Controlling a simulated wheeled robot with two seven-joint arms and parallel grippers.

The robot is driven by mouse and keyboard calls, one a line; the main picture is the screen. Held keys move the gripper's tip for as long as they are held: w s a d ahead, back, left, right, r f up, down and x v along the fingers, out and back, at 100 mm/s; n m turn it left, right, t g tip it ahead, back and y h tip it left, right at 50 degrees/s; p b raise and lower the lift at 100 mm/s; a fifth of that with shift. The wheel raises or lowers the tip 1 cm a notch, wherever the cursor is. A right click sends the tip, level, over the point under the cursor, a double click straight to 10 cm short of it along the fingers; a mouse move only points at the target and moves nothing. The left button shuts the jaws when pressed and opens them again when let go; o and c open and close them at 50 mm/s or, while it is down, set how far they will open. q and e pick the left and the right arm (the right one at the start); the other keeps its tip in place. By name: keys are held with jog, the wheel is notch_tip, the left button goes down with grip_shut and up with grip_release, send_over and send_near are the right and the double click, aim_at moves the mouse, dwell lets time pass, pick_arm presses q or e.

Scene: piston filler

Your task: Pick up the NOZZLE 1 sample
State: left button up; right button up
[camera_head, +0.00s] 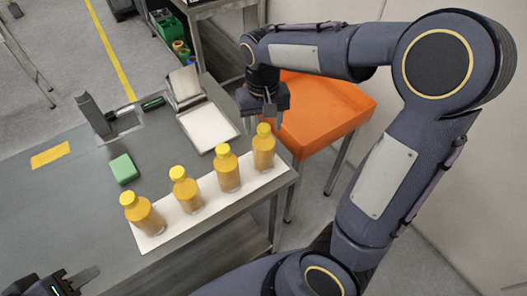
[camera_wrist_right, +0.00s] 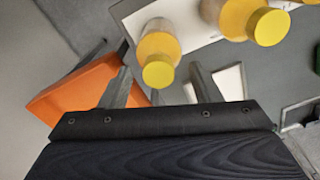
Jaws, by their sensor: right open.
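Several bottles with yellow caps and orange-brown contents stand upright in a row on a white strip (camera_head: 168,232). No label is readable, so I cannot tell which is the NOZZLE 1 sample. My right gripper (camera_head: 262,118) is open above the right-end bottle (camera_head: 264,152). In the right wrist view, that bottle (camera_wrist_right: 160,42) shows between and beyond the fingertips of my right gripper (camera_wrist_right: 160,72), not clasped. The other bottles are the second from right (camera_head: 227,172), third (camera_head: 186,194) and left-end one (camera_head: 146,218). My left gripper (camera_head: 65,283) is at the bottom left, partly cut off, away from the bottles.
A green block (camera_head: 124,169), a yellow label (camera_head: 50,155) and a scale-like device with a pale plate (camera_head: 208,127) are on the grey table (camera_head: 60,215). An orange stool (camera_head: 325,110) stands past its right end.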

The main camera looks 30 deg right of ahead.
jog(key=shift+d+f, duration=0.1)
jog(key=shift+f, duration=0.8)
jog(key=shift+c, duration=0.3)
grip_shut()
